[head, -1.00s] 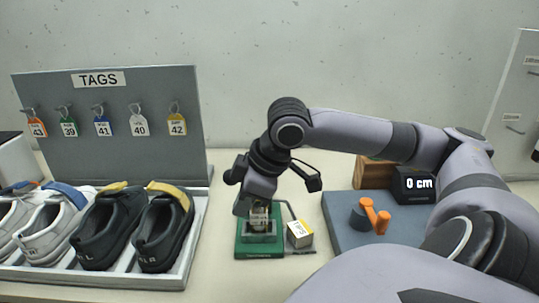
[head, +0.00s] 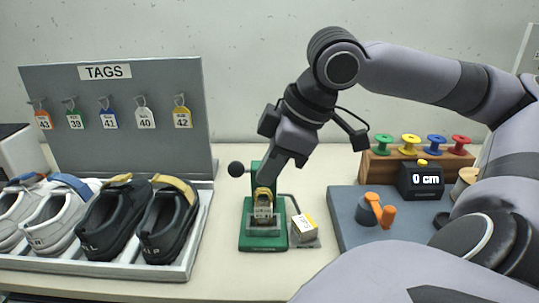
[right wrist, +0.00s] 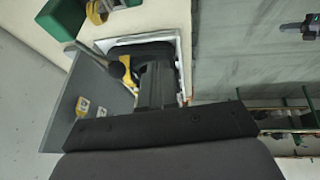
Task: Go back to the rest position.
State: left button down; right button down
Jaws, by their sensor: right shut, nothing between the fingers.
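My right gripper (head: 270,180) points down and left in the head view, just above and behind the green press (head: 263,243) on the table. Its fingers are shut and empty, though the fingertips are hard to make out against the press. In the right wrist view the dark gripper (right wrist: 155,85) reaches up from the bottom edge. A black lever ball (head: 236,169) shows left of the press. My left gripper is not in view.
A tag board (head: 120,125) and a tray of shoes (head: 185,262) stand at the left. A small box (head: 303,228) lies beside the press. A grey-blue mat (head: 350,232), a display block (head: 421,180) and a rack of coloured spools (head: 378,166) are at the right.

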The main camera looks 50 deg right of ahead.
jog(key=shift+f, duration=0.1)
dwell(0.4)
jog(key=w+a+f+y, duration=0.1)
jog(key=a+f, duration=0.3)
jog(key=f, duration=0.6)
jog(key=w+a+f, duration=0.1)
jog(key=a+f, duration=0.3)
jog(key=f, duration=0.5)
jog(key=s+a+f+m+g+h, duration=0.25)
jog(key=s+f+m, duration=0.35)
jog(key=s+f, duration=0.6)
jog(key=w+a+f+t+y, duration=0.2)
jog(key=w+a+f+t, duration=0.1)
jog(key=w+f+t, duration=0.3)
notch_tip(320, 180, down, 3)
jog(key=shift+w+f+n+t, duration=0.1)
jog(key=shift+w+n+t, duration=0.25)
jog(key=shift+t, duration=0.6)
